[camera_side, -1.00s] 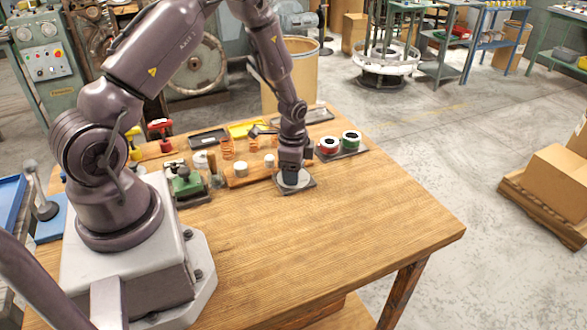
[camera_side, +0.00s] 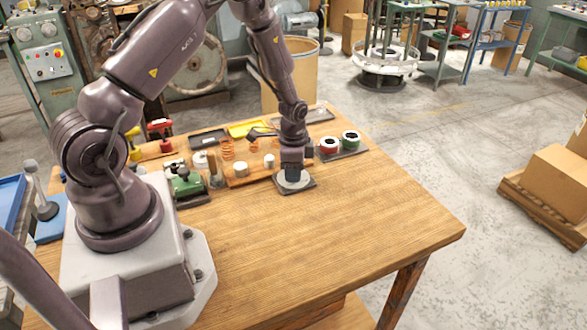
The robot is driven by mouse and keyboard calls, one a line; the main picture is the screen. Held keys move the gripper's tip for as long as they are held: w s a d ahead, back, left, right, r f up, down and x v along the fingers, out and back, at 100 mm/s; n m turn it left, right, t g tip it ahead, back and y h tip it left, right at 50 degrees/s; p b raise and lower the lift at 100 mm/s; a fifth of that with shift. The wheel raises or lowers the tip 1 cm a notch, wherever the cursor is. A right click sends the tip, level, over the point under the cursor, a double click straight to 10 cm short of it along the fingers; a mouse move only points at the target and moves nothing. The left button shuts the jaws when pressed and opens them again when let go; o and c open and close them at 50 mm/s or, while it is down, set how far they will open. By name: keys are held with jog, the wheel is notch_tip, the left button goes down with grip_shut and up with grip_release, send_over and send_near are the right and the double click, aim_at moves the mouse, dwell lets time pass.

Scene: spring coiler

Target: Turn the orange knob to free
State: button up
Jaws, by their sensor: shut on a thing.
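My gripper (camera_side: 292,177) points straight down over a round grey disc (camera_side: 303,184) on a dark square plate (camera_side: 312,186), near the middle of the table. Its fingers are shut on what seems to be the orange knob at the disc's centre. The fingers hide the knob, so its colour and the way it points cannot be seen. Any mark for free on the disc is too small to read.
Red and green spools (camera_side: 340,143) stand on a dark tray just right of my gripper. A wooden block with pale pegs (camera_side: 240,171) and a green fixture (camera_side: 187,183) are on the left. The wooden table's front right (camera_side: 370,225) is clear.

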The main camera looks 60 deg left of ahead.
jog(key=n, duration=0.6)
jog(key=shift+d, duration=0.1)
jog(key=n, duration=0.6)
jog(key=shift+g, duration=0.4)
jog(key=shift+n, duration=0.4)
jog(key=o, duration=0.9)
notch_tip(320, 180, up, 13)
jog(key=shift+w+d, duration=0.2)
jog(key=shift+w, duration=0.05)
